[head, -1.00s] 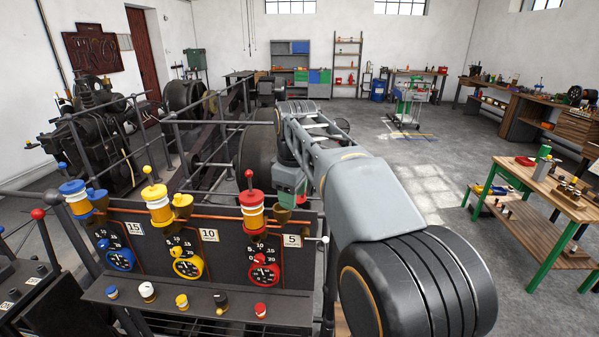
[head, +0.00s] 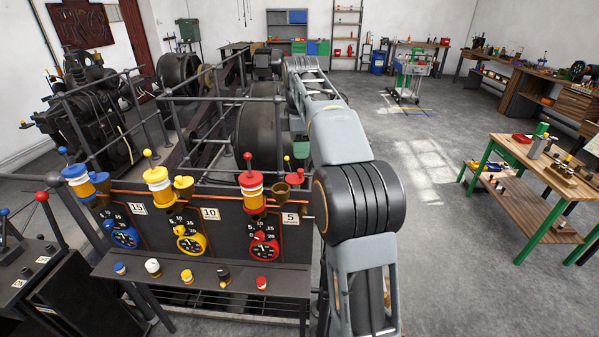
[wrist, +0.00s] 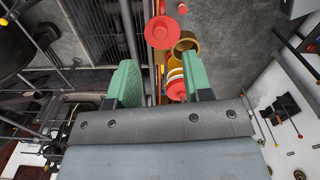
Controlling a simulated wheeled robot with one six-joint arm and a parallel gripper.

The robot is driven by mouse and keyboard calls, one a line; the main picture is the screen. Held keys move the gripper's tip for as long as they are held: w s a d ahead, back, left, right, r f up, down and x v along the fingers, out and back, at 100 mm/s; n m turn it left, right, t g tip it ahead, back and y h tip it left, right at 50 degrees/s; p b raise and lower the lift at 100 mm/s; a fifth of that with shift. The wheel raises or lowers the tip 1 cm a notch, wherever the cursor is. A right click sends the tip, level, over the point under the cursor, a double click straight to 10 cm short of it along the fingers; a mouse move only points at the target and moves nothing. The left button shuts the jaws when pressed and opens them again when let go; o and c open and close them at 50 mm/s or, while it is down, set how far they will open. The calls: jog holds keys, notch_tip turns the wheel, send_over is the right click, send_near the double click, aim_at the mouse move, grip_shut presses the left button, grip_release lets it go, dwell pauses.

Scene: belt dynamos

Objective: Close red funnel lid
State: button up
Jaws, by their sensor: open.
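The red oiler (head: 251,187), with its red top and white and yellow bands, stands on the right of the dark panel. Its brass funnel cup (head: 279,193) is beside it and looks open. A red disc (wrist: 162,32), which looks like the funnel's lid, lies beside the brass cup (wrist: 184,42) in the wrist view, swung off its mouth. My gripper (wrist: 160,62) is open and empty, its green fingers apart. In the head view my gripper (head: 300,149) is just behind and right of the red oiler, partly hidden by my arm.
The yellow oiler (head: 158,185) and blue oiler (head: 78,182) stand to the left with coloured lids on their funnels. A shelf (head: 200,280) with several coloured caps juts out below. Grey railings (head: 215,98) stand behind. A wooden workbench (head: 545,160) is far right.

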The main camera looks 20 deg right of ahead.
aim_at(300, 170)
notch_tip(300, 170, down, 7)
jog(key=shift+r, duration=0.1)
dwell(0.3)
jog(key=shift+c, duration=0.2)
grip_shut()
